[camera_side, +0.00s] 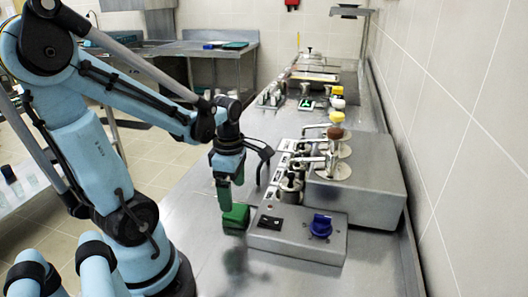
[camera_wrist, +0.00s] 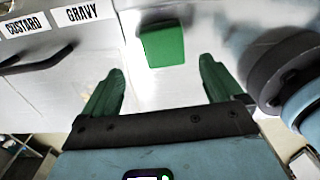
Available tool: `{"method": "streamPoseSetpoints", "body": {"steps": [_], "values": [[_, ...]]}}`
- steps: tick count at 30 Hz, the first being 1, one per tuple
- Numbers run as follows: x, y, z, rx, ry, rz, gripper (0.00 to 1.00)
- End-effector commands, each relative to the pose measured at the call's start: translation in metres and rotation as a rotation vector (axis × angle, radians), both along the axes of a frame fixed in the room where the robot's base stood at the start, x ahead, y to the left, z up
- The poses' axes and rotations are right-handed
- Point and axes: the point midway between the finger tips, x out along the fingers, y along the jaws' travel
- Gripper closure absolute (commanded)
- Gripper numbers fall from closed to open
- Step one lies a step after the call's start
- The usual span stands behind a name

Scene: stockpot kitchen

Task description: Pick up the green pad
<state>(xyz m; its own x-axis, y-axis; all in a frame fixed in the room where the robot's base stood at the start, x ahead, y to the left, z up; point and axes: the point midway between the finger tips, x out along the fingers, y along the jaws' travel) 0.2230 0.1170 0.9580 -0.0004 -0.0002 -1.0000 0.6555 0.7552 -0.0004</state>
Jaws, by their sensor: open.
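The green pad (camera_side: 236,218) is a small green block on the steel counter, just left of the grey box with the blue knob. In the wrist view the green pad (camera_wrist: 163,45) lies beyond the fingertips, roughly centred between them. My gripper (camera_side: 230,186) points down just above the pad in the side view. In the wrist view my gripper (camera_wrist: 159,82) has its two green fingers spread wide with nothing between them. The pad appears apart from both fingers.
A grey box with a blue knob (camera_side: 320,226) stands right of the pad. Behind it is a steel dispenser unit (camera_side: 355,185) with taps. Labels CUSTARD (camera_wrist: 27,26) and GRAVY (camera_wrist: 82,13) show in the wrist view. The counter in front and left is clear.

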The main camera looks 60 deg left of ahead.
Motion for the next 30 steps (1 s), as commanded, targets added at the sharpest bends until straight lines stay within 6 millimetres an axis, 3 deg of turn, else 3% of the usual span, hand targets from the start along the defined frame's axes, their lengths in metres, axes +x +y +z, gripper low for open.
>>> {"method": "streamPoseSetpoints", "body": {"steps": [11,24,30], "values": [[0.0,-0.002,-0.017,0.0,0.0,-0.001,0.06],[0.001,-0.009,-0.055,0.001,-0.001,-0.001,0.06],[0.001,-0.009,-0.064,0.001,-0.001,-0.001,0.06]]}}
